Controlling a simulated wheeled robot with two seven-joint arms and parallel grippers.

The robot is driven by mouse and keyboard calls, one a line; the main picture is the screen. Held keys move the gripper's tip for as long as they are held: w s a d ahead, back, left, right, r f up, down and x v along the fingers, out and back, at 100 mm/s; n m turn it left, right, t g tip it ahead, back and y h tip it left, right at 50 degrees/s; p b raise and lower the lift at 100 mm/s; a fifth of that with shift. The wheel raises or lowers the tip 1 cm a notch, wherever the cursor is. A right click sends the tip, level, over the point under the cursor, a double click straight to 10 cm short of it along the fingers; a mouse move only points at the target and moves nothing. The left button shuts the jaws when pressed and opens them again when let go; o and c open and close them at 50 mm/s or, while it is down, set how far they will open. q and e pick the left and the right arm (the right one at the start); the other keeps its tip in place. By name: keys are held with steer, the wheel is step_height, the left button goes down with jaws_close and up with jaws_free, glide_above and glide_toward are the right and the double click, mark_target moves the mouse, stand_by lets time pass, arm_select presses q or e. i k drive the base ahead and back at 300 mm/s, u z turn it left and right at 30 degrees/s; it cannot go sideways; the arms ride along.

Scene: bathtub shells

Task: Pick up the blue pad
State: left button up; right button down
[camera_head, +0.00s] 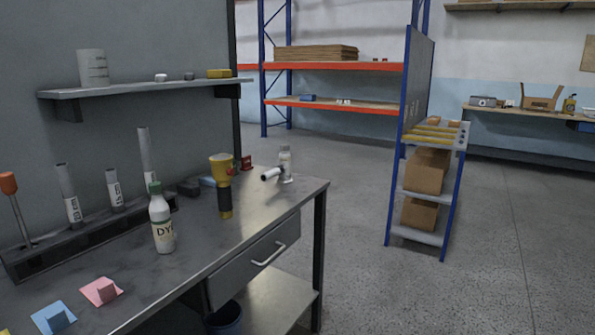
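A blue pad (53,317) lies flat on the grey metal workbench (195,262), near the lower left corner of the head view. A raised blue block or tab stands up from its middle. A similar pink pad (101,291) lies just to its right and a little farther back, apart from it. Neither of my grippers shows in the head view, so nothing of mine is seen near the pads.
A white bottle with a green cap (162,225) stands behind the pads. A dark holder with upright tubes (88,240) lines the wall side. The shelf (140,88) overhangs the bench. Open floor (355,220) lies right.

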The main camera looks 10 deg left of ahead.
mark_target(207, 180)
steer(key=z, duration=0.55)
steer(key=i, duration=2.05)
steer(key=u, duration=0.3)
